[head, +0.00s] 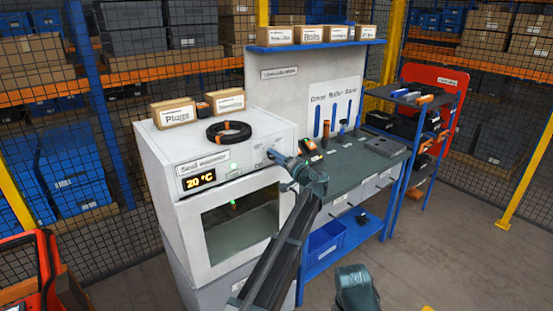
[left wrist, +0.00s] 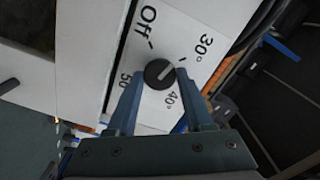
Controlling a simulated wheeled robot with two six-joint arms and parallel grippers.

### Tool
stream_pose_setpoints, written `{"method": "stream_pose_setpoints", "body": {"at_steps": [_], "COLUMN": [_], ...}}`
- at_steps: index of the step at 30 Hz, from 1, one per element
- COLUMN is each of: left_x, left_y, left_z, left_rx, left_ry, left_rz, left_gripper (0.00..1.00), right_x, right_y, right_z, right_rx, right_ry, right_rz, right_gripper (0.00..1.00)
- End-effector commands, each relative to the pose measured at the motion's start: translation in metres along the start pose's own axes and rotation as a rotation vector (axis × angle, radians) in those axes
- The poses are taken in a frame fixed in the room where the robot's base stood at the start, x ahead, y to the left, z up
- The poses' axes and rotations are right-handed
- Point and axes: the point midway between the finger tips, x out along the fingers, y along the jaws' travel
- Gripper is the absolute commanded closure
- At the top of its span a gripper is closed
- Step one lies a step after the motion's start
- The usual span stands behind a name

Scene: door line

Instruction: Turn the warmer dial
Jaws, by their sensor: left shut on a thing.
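The seed warmer (head: 165,160) is a white cabinet with a glass door, and its display (head: 200,179) reads 20 °C. In the left wrist view its round black dial (left wrist: 159,74) sits on a white panel marked Off, 30°, 40° and 50. The dial's light mark appears to point toward the 30° tick. My left gripper (head: 272,154) is at the right of the warmer's front panel. In the left wrist view the left gripper (left wrist: 160,76) has one finger on each side of the dial, shut on it. The gripper hides the dial in the head view.
A black cable coil (head: 229,132) and boxes (head: 173,112) lie on top of the warmer. A grey workbench (head: 360,158) with tools adjoins it on the right, a blue bin (head: 325,240) below. Open floor (head: 450,240) lies at the right.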

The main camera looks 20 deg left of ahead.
Motion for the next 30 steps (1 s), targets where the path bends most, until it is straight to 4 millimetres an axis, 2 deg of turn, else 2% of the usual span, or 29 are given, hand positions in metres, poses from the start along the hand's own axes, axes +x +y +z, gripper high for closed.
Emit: {"method": "stream_pose_setpoints", "body": {"at_steps": [21,30], "left_x": [-0.0015,-0.0016], "left_y": [0.001,0.001], "left_z": [0.0021,0.0022], "left_rx": [-0.678,-0.905], "left_ry": [-0.006,-0.006], "left_rz": [0.003,0.002], "left_gripper": [1.0,1.0], "right_x": [0.0006,0.0006], "right_y": [-0.0001,-0.0001], "right_z": [0.0,0.0], "right_rx": [0.0,0.0], "right_ry": [0.0,0.0], "right_rz": [0.0,0.0], "right_gripper": [0.2,0.2]}}
